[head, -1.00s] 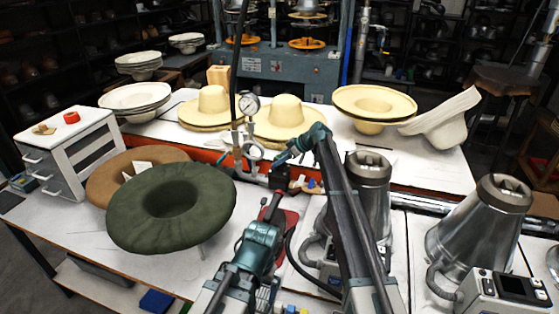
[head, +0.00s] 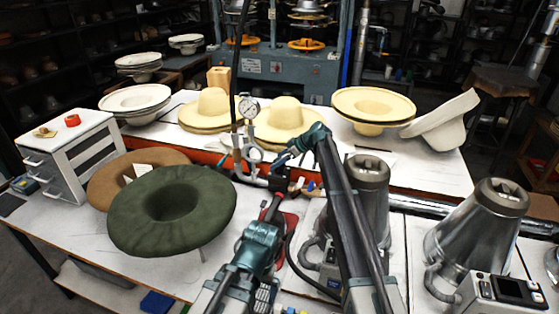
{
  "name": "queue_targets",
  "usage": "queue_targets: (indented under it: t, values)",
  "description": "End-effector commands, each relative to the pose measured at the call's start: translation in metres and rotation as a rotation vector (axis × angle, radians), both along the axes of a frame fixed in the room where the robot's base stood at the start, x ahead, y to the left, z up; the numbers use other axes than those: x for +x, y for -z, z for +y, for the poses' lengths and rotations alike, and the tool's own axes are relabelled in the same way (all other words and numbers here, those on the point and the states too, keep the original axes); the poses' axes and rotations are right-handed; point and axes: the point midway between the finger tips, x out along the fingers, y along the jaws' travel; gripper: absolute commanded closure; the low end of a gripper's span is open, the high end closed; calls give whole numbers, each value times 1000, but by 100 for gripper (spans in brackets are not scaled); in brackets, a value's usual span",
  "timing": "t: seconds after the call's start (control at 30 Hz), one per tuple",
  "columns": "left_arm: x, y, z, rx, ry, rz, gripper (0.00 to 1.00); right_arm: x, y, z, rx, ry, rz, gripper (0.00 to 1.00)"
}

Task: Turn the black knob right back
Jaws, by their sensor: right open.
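The black knob appears to be the dark block (head: 279,180) on the pipe fittings at the middle of the table, below and right of the pressure gauge (head: 249,108). It is small and partly crowded by my arms, so its angle is unclear. My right gripper (head: 278,161) is open, just above the dark block and close to the gauge pipework. I cannot tell whether it touches the block. My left gripper (head: 272,207) is low in front of the fittings, by a red part. Its fingers are too small and hidden to read.
A green felt hat (head: 172,210) and a brown one (head: 112,182) lie left of my arms. Metal cone formers (head: 478,235) stand right, one behind my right arm. Straw hats (head: 285,120) lie behind the fittings. White tabletop (head: 245,205) is bare beside the green hat.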

Motion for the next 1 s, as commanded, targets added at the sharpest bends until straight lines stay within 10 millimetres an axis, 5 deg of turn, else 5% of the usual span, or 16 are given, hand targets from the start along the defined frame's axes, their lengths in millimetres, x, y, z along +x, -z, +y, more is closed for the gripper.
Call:
queue_targets:
  t: [0.17, 0.7, 1.0]
  values:
    - [0, -29, 0, 0, 0, 0, 5, 0, -29, -1, -1, 0, 0, 7]
    - [0, -34, 0, 0, 0, 0, 5, -134, -34, 0, -1, -1, 0, 7]
    - [0, -36, 0, 0, 0, 0, 5, -161, -36, 0, -1, 0, 0, 7]
